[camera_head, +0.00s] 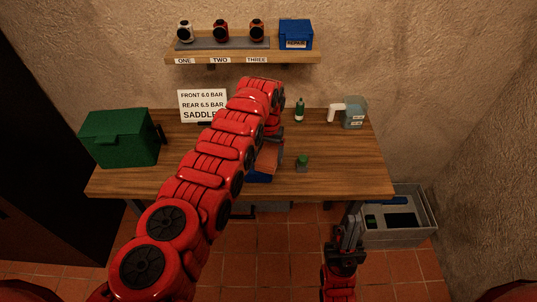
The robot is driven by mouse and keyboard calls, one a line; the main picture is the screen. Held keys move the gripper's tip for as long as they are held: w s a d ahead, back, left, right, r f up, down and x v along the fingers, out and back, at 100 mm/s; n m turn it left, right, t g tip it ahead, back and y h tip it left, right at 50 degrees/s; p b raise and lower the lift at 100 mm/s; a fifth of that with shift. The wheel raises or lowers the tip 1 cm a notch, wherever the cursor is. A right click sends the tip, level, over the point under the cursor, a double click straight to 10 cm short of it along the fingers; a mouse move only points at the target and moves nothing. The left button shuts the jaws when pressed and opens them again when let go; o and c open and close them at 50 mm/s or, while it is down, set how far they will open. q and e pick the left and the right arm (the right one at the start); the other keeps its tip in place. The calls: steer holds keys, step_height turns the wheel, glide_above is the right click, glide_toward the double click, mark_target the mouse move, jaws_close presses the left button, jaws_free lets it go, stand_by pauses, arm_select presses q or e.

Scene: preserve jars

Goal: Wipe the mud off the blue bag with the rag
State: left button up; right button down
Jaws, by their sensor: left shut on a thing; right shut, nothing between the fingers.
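My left arm reaches across the table and covers much of its middle. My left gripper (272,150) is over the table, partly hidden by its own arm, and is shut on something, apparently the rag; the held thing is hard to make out. A blue thing (259,178), likely the blue bag, shows just below it at the table's front. An orange-brown patch lies above the blue; I cannot tell whether it is mud or cloth. My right gripper (349,232) is shut and empty, in front of the table's right end, below the tabletop.
On the wooden table (350,180) stand a green box (120,138), a sign (202,106), a green bottle (299,109), a spray container (353,113) and a small green-topped item (302,163). A shelf (240,54) holds a blue box (296,34). A grey crate (415,238) stands right.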

arm_select(q)
steer(key=shift+f+b, duration=1)
steer(key=shift+f, duration=0.05)
steer(key=shift+r, duration=0.1)
